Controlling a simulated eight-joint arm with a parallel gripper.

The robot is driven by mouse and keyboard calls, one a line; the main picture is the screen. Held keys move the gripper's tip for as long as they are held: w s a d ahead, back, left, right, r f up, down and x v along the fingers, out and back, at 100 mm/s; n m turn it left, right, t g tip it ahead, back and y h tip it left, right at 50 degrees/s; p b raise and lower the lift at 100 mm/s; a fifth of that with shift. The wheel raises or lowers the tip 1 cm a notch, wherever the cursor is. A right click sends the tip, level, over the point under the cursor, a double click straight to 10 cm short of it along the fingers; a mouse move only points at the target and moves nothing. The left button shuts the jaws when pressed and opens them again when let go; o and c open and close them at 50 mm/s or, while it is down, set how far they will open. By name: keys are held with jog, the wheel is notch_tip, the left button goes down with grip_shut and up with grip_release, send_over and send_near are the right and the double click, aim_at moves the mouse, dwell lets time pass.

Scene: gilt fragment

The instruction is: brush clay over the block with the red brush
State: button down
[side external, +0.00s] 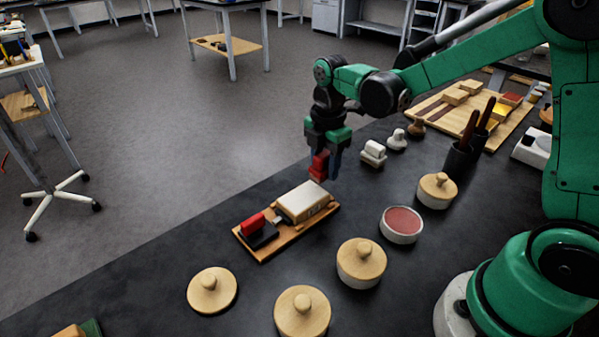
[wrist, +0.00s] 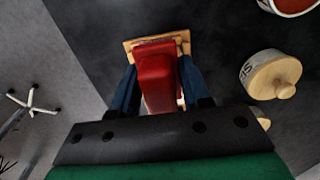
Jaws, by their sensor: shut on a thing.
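My gripper (side external: 322,165) is shut on the red brush (side external: 319,165) and holds it above the far end of the wooden board. In the wrist view the red brush (wrist: 157,75) sits between the two fingers and hides most of the board (wrist: 183,40). The pale block (side external: 305,202) lies on the wooden board (side external: 269,248), just below and left of the brush. The brush looks apart from the block, and its lower end is hard to make out. An open round pot (side external: 401,222) holds reddish clay.
A black piece with a red handle (side external: 252,224) sits on the board's near end. Lidded pots (side external: 361,265) (side external: 437,190) stand to the right, and a loose lid (side external: 212,290) lies in front. Small white stamps (side external: 373,151) and a dark cup with handles (side external: 459,158) are behind.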

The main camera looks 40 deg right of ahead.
jog(key=shift+r, duration=2.65)
jog(key=shift+w, duration=0.1)
